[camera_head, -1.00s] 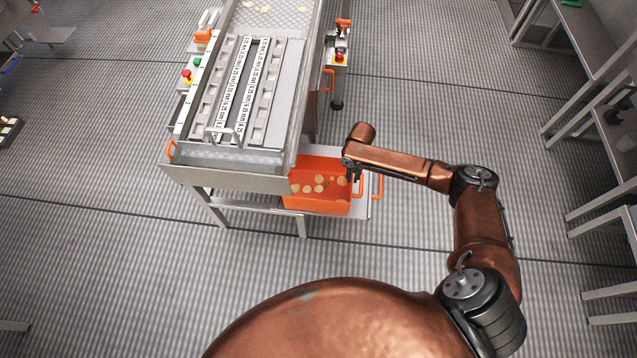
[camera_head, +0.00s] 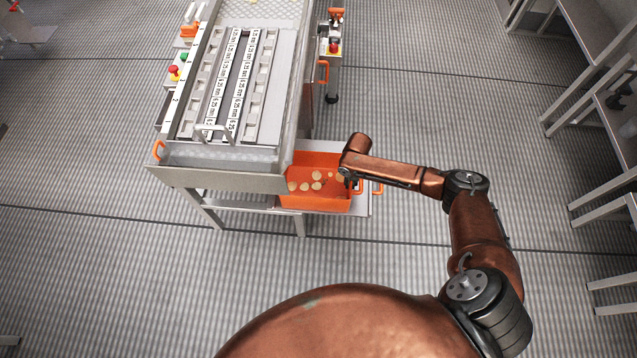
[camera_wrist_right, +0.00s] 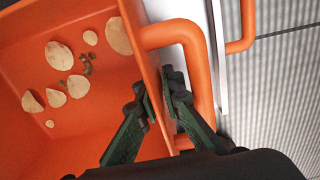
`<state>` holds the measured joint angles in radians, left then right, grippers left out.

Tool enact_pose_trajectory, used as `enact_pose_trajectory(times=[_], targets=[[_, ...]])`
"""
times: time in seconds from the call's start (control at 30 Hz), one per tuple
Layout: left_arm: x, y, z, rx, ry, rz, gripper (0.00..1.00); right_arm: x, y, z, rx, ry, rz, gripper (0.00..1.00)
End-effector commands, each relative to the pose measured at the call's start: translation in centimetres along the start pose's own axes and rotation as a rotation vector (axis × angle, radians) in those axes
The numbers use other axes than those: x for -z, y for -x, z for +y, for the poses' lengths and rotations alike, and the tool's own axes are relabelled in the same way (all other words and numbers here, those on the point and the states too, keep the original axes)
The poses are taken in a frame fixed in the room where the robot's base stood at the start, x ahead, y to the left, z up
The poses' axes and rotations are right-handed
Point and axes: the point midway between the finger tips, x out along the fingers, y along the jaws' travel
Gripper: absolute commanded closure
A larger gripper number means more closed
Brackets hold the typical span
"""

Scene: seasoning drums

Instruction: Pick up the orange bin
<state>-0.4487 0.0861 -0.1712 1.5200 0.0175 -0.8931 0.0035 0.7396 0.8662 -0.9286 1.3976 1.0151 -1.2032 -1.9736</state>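The orange bin (camera_head: 322,202) sits on a low shelf under the end of the machine, with several pale round slices inside. It also shows in the right wrist view (camera_wrist_right: 95,125), with its looped orange handle (camera_wrist_right: 205,75) on the outer side. My right gripper (camera_head: 346,180) is at the bin's right wall. In the right wrist view, the fingers of my right gripper (camera_wrist_right: 161,97) straddle the rim, one on the inner side and one between the wall and the handle loop. A narrow gap shows between the fingertips. My left gripper is out of view.
The metal machine (camera_head: 215,180) stands over the left part of the bin. A pale shelf (camera_head: 362,204) bears the bin, and another orange handle (camera_wrist_right: 243,25) shows beside it. Benches (camera_head: 600,205) stand at the far right. The floor between is clear.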

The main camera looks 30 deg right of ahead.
Motion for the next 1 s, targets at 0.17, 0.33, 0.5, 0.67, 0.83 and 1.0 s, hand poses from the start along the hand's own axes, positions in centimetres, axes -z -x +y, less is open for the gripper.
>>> enact_pose_trajectory(times=[0.17,0.33,0.5,0.67,0.83,1.0], targets=[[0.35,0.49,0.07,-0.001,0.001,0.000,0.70,-0.06,-0.45,-0.02,0.000,0.000,-0.001,0.93],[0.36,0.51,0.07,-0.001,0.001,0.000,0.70,-0.07,-0.38,-0.01,0.000,0.000,-0.002,0.93],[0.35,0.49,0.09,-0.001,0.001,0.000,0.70,-0.07,-0.38,-0.02,0.000,0.000,-0.002,1.00],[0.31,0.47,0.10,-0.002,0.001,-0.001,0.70,-0.07,-0.38,-0.02,0.000,0.000,-0.002,1.00],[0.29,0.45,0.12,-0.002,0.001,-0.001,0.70,-0.08,-0.38,-0.02,0.000,0.000,-0.002,1.00],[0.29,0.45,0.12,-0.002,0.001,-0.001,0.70,-0.08,-0.37,-0.02,0.000,0.000,-0.002,1.00]])
